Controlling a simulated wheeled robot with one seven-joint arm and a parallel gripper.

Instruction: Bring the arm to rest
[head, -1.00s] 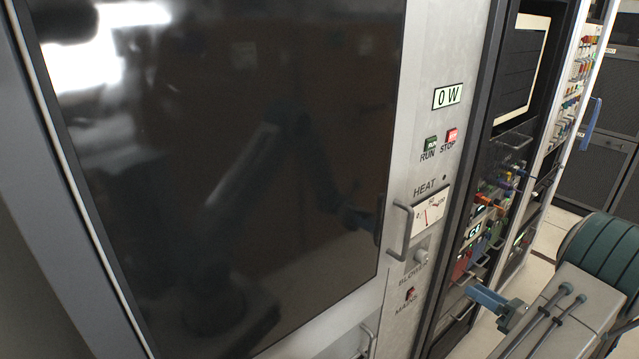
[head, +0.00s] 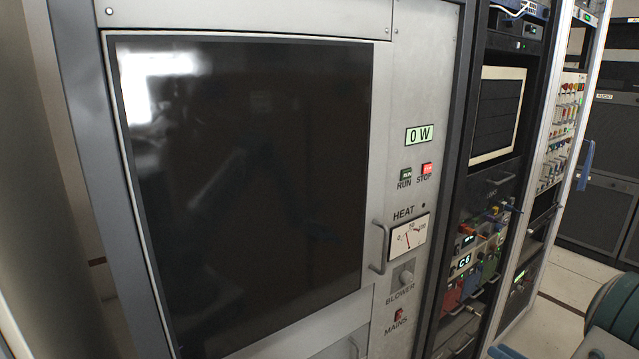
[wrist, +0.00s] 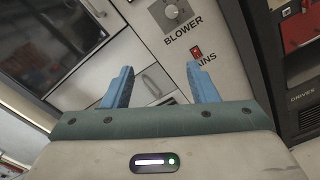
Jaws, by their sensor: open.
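My gripper (wrist: 160,85) shows in the wrist view with its two blue fingers apart and nothing between them. It points at the lower part of the transmitter cabinet (head: 414,75), below the blower knob (wrist: 171,11) and beside the mains switch (wrist: 196,52). Whether it touches the panel I cannot tell, but no contact shows. In the head view only part of my arm shows at the lower right corner, with a bit of blue at the bottom edge.
The cabinet has a dark glass door (head: 245,190) with a handle (head: 379,247), a "0 W" display (head: 419,134), RUN and STOP buttons and a HEAT meter (head: 409,236). An equipment rack (head: 478,215) with cables stands to the right. Open floor (head: 572,265) lies beyond.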

